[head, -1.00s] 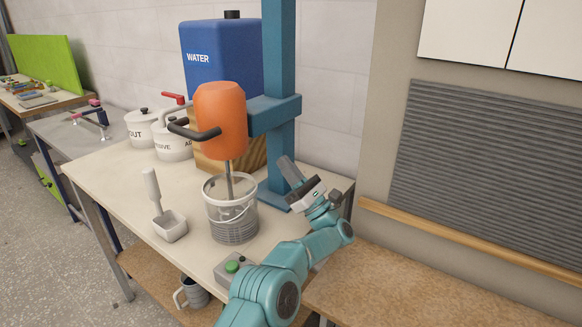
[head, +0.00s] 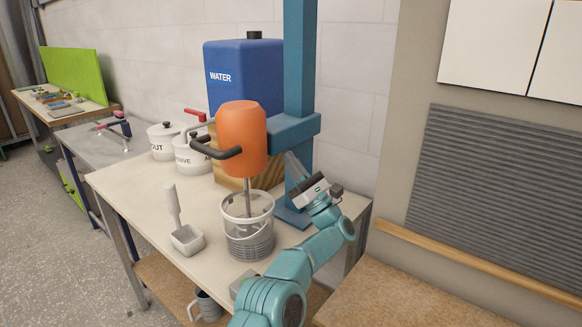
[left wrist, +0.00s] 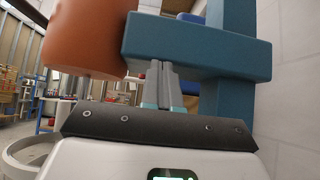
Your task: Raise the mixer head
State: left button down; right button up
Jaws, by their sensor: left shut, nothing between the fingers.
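The mixer head (head: 241,138) is an orange motor body with a black handle (head: 215,150). A teal bracket (head: 292,129) joins it to a teal column (head: 299,60). Its shaft (head: 247,190) goes down into a clear-walled bucket (head: 249,240). My left gripper (head: 288,156) is shut and empty, with its fingers just below the bracket. In the left wrist view the mixer head (left wrist: 88,38) is at the upper left. There the shut fingers (left wrist: 160,66) point up at the underside of the bracket (left wrist: 195,45); I cannot tell if they touch it. My right gripper is not in view.
A blue water tank (head: 240,75) and white lidded pots (head: 165,140) stand behind the mixer on the table (head: 130,185). A grey box (head: 240,284) sits at the front edge, partly behind my arm. A ribbed panel (head: 490,190) covers the right wall.

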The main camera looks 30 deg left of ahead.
pick_arm(q)
jog(key=shift+g, duration=0.3)
notch_tip(320, 180, up, 7)
jog(key=shift+s+f+p, duration=0.1)
jog(key=shift+f+p, duration=0.05)
jog(key=shift+p, duration=0.25)
notch_tip(320, 180, up, 12)
jog(key=p, duration=0.9)
send_over(285, 129)
jog(key=d, duration=0.2)
jog(key=shift+a, duration=0.2)
